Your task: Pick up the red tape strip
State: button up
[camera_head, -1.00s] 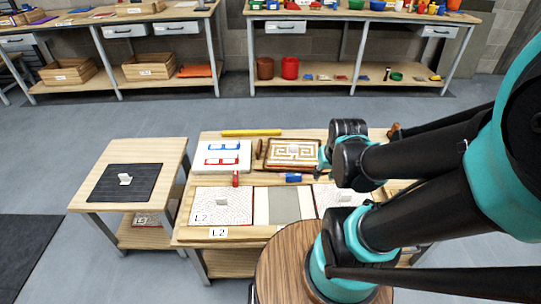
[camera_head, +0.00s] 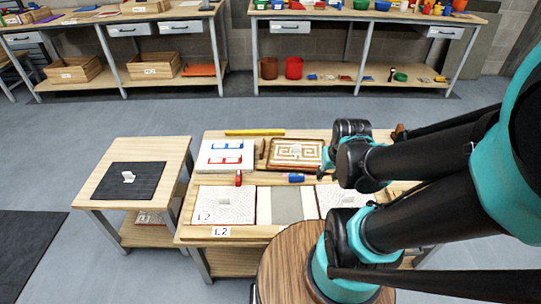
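A small red piece (camera_head: 238,179) lies on the wooden workbench (camera_head: 262,235), just in front of a white board (camera_head: 211,164) that bears blue and red bracket-like shapes. The red shape (camera_head: 226,160) lies on the board below the blue one (camera_head: 231,144). I cannot tell which red item is the tape strip. My gripper (camera_head: 323,170) is above the bench, right of both red items and apart from them. It is small and partly hidden by my wrist, so its fingers are unclear.
A blue piece (camera_head: 296,178) lies between the red piece and my gripper. A framed maze-pattern panel (camera_head: 298,141) and a yellow bar (camera_head: 254,132) are at the back. Pale mosaic panels (camera_head: 222,212) fill the front. A side table (camera_head: 165,150) with a black mat stands left.

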aim_at(211, 160)
jog(key=j, duration=1.4)
